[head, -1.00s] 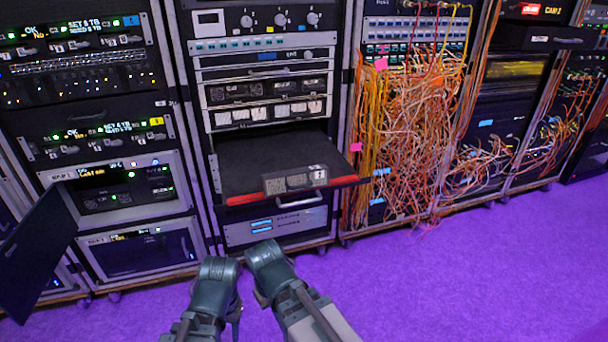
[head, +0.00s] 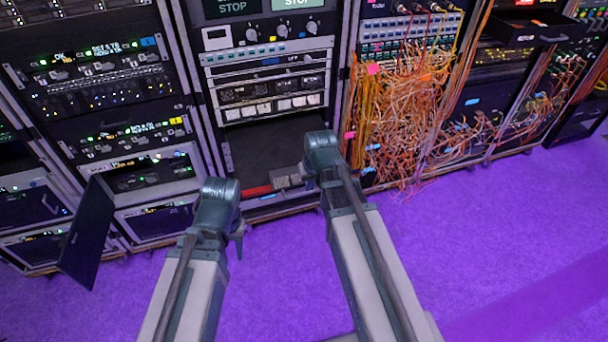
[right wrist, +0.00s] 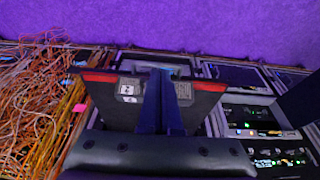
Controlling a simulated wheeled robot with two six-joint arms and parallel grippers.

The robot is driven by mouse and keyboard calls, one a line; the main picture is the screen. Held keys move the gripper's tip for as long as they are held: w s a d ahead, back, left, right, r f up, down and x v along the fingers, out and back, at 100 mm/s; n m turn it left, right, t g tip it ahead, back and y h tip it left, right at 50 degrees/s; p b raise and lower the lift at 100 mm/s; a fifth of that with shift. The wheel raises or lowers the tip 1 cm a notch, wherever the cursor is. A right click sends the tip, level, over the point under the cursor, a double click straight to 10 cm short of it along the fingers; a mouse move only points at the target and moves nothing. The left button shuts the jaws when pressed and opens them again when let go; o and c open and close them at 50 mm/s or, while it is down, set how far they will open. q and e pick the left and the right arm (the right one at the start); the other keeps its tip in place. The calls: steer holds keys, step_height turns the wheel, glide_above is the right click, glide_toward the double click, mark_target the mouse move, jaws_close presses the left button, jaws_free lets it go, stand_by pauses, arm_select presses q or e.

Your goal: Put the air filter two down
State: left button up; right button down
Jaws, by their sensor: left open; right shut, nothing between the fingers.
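A small grey box with pale labels (head: 287,181) lies at the front edge of a pulled-out black shelf (head: 265,150). It may be the air filter; I cannot read its labels. My right gripper (right wrist: 160,78) is shut and empty. In the right wrist view its fingers pass in front of the box's labelled face (right wrist: 129,90) and hide its middle; I cannot tell if they touch. In the head view my right wrist covers the shelf's right end. My left gripper (head: 237,240) is open and empty, pointing down, left of the shelf front and nearer to me.
The shelf has a red front strip (head: 257,190) and sits in the middle rack. Loose orange cables (head: 400,120) hang on the rack to its right. A dark panel door (head: 86,232) stands open at the left. The purple floor (head: 500,240) is clear.

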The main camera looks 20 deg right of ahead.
arm_select(q)
steer(key=shift+r, duration=0.3)
arm_select(e)
steer(key=shift+w+d+r, duration=0.1)
steer(key=shift+d+r, duration=0.05)
steer(key=shift+r, duration=0.1)
arm_select(q)
steer(key=shift+f, duration=0.2)
arm_select(e)
steer(key=shift+f, duration=0.15)
arm_select(q)
step_height(320, 180, down, 9)
steer(key=b, duration=0.9)
steer(key=shift+f+b, duration=0.15)
steer(key=shift+b, duration=0.15)
arm_select(e)
steer(key=w+f, duration=0.7)
steer(key=f, duration=0.2)
steer(key=shift+f, duration=0.15)
steer(key=w, duration=1.4)
steer(key=shift+w+a, duration=0.15)
steer(key=shift+a, duration=0.2)
steer(key=shift+s, duration=0.25)
